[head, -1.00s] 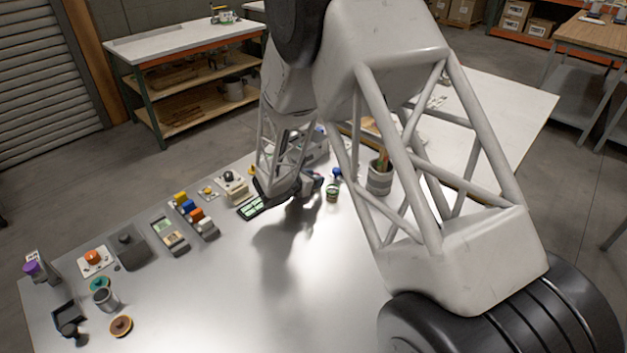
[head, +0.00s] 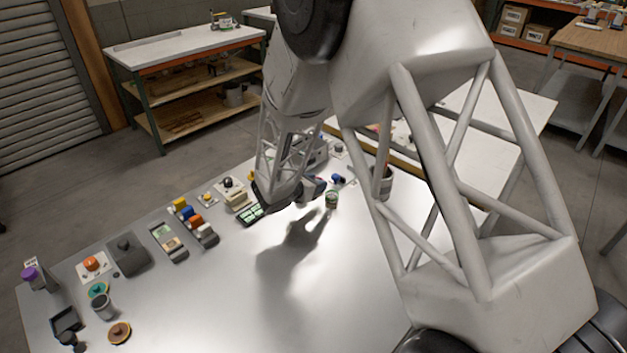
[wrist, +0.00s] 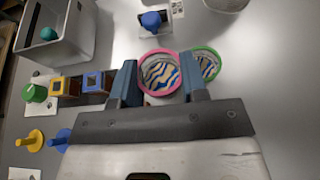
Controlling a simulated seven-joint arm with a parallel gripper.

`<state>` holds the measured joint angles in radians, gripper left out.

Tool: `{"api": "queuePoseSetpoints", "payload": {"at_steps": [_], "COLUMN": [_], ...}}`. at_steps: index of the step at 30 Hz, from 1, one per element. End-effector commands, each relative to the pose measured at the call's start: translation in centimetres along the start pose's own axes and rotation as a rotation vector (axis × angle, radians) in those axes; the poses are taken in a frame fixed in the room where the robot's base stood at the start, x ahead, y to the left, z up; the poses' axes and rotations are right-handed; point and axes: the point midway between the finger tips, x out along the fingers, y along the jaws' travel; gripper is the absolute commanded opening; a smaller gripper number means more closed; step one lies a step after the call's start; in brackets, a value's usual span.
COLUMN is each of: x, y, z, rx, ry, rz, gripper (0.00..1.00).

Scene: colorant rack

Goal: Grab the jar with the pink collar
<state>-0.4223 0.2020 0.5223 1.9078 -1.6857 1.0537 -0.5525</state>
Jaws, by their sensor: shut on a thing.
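The jar with the pink collar (wrist: 159,73) shows in the wrist view from above, with a wavy blue, yellow and white pattern inside its ring. My gripper (wrist: 160,80) is shut on it, one blue-grey finger on each side. A similar jar with a green collar (wrist: 206,64) is close by on the right, partly behind the right finger. In the head view my gripper (head: 314,188) is at the far part of the table, just left of the green-collared jar (head: 331,200). The pink-collared jar is not clearly visible there.
A grey open bin (wrist: 58,38) stands at the upper left of the wrist view. A blue knob (wrist: 151,20) is beyond the jars. A grey cup (head: 383,187) stands right of my gripper in the head view. The table's middle front (head: 230,310) is clear.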

Motion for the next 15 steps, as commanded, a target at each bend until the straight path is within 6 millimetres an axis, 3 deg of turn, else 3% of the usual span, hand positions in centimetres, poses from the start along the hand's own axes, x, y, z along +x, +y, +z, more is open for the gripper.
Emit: {"api": "queuePoseSetpoints", "payload": {"at_steps": [15], "x": [-2.8], "y": [-4.3], "z": [-0.6], "rx": [0.0], "ry": [0.0], "rz": [0.0], "gripper": [0.17]}}
